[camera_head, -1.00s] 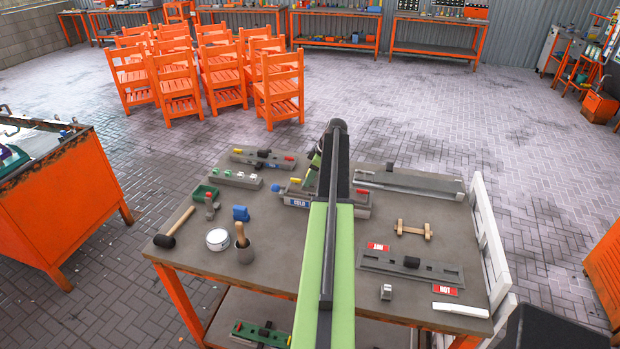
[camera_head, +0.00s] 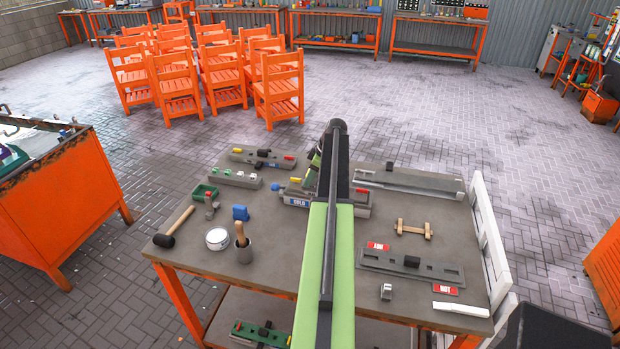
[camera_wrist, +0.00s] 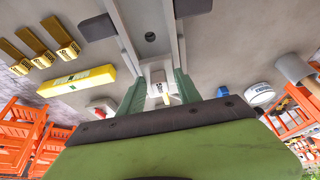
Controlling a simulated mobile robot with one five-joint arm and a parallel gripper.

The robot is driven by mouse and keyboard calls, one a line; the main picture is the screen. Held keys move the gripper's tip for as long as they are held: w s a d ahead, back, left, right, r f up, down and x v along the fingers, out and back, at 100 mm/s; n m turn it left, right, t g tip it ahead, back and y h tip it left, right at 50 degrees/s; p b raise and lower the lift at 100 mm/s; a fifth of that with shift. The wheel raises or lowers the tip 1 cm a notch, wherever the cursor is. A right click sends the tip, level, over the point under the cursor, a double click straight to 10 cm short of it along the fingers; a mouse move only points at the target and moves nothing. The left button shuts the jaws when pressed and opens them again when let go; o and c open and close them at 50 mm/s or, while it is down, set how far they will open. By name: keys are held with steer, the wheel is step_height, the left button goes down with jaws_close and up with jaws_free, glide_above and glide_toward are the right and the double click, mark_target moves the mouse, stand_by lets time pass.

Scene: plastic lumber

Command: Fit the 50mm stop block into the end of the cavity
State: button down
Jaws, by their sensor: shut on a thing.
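In the wrist view my gripper (camera_wrist: 160,92) has its two green fingers closed in on a small pale block (camera_wrist: 158,77) with a yellow patch. It looks like the stop block, but I cannot read a size on it. The block is at the near end of a long grey channel (camera_wrist: 176,42), between its two side walls. I cannot tell whether it is seated in the cavity or above it. In the head view my arm hides the gripper and the block.
In the wrist view several gold blocks (camera_wrist: 39,47) and a yellow bar (camera_wrist: 77,80) lie left of the channel. A slotted grey mould (camera_head: 385,261) lies right.

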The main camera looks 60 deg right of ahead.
steer(key=shift+f, duration=0.2)
steer(key=shift+f+b, duration=0.3)
steer(key=shift+b, duration=0.25)
steer(key=shift+f, duration=0.1)
steer(key=shift+s+a, duration=0.1)
steer(key=c, duration=0.6)
jaws_free()
steer(key=shift+c, duration=0.2)
step_height(320, 180, up, 7)
steer(key=p, duration=0.7)
